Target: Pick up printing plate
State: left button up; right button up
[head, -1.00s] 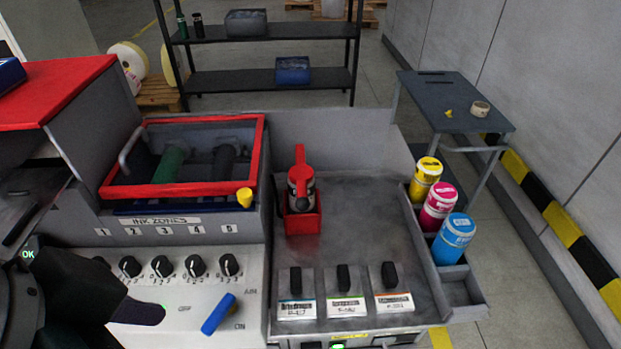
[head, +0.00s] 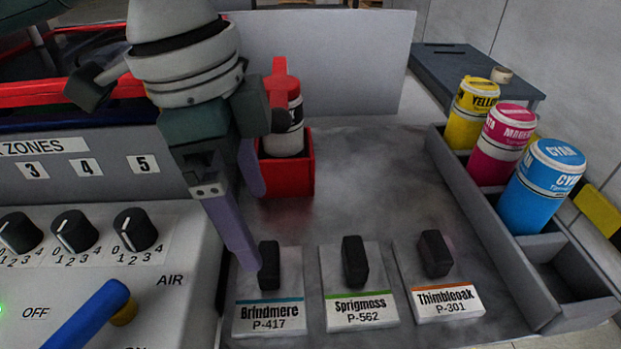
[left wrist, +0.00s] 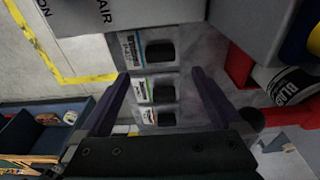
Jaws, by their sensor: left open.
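Three flat printing plates with black handles lie in a row on the grey worktop: Brindmere P-417 (head: 268,317) with a blue stripe, Sprigmoss P-562 (head: 360,308) with a green stripe and Thimbleoak P-301 (head: 447,299) with an orange stripe. My left gripper (head: 252,228) reaches down from the upper left. Its purple fingers are open and empty, and one fingertip appears close to the Brindmere handle (head: 269,265). In the left wrist view the open fingers (left wrist: 160,73) frame the row, with the Brindmere plate (left wrist: 140,47) farthest away. My right gripper is out of view.
A red holder (head: 290,178) with a black-labelled bottle (head: 287,135) stands just behind the gripper. Yellow, magenta and cyan ink bottles (head: 543,187) stand in a tray on the right. The control panel with knobs (head: 75,231) and a blue lever (head: 90,318) is at left.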

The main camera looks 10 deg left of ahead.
aim_at(268, 258)
pick_arm(q)
jog(key=f, duration=0.7)
jog(key=shift+w+d+f, duration=0.1)
jog(key=shift+d, duration=0.25)
jog(key=shift+c, duration=0.2)
grip_shut()
